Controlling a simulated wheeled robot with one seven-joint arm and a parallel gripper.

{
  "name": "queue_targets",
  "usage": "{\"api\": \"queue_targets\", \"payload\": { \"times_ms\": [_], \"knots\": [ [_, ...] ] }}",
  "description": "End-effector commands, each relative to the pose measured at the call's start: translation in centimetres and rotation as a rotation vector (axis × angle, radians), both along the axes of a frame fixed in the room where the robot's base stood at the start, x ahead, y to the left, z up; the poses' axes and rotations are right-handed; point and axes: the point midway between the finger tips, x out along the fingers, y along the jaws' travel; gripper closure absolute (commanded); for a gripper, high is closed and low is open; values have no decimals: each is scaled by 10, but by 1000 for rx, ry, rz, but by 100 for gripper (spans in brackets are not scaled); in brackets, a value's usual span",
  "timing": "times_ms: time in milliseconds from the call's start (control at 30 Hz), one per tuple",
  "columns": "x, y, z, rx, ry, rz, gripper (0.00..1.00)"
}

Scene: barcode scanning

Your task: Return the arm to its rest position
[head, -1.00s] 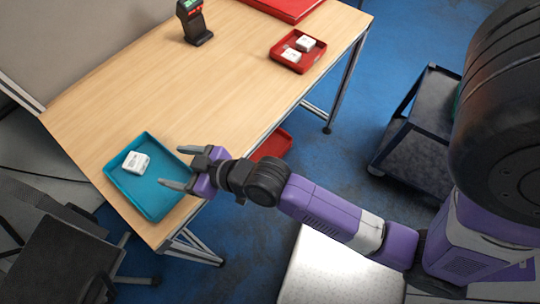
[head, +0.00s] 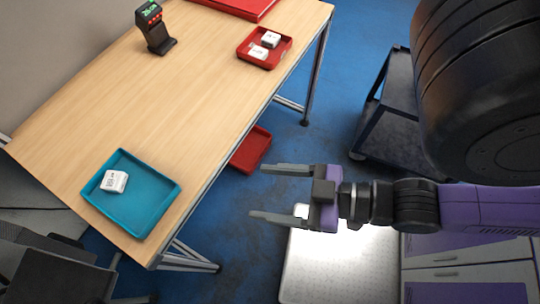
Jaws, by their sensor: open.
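My gripper (head: 268,192) is in the middle of the head view, with its two grey fingers spread apart and nothing between them. It points left and is off the table's front edge, apart from everything on the table. My purple arm (head: 485,210) stretches right from it. A white box (head: 114,181) lies in the blue tray (head: 150,222) at the table's near left corner. My gripper is to the right of that tray.
The wooden table (head: 150,110) carries a scanner on a stand (head: 154,30) and a red tray (head: 249,57) with two white boxes. A lower red tray (head: 251,148) sits beneath. A dark cart (head: 388,130) stands right, a chair (head: 50,270) lower left. Blue floor lies between.

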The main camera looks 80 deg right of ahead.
Motion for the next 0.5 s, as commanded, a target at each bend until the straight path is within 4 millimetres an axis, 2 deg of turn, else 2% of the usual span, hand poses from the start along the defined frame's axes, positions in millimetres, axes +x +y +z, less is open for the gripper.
{"api": "queue_targets", "payload": {
  "times_ms": [267,367,500],
  "knots": [
    [0,0,-5,0,0,0,28],
    [1,0,-17,0,0,0,28],
    [0,0,-45,0,1,-1,28]
  ]
}}
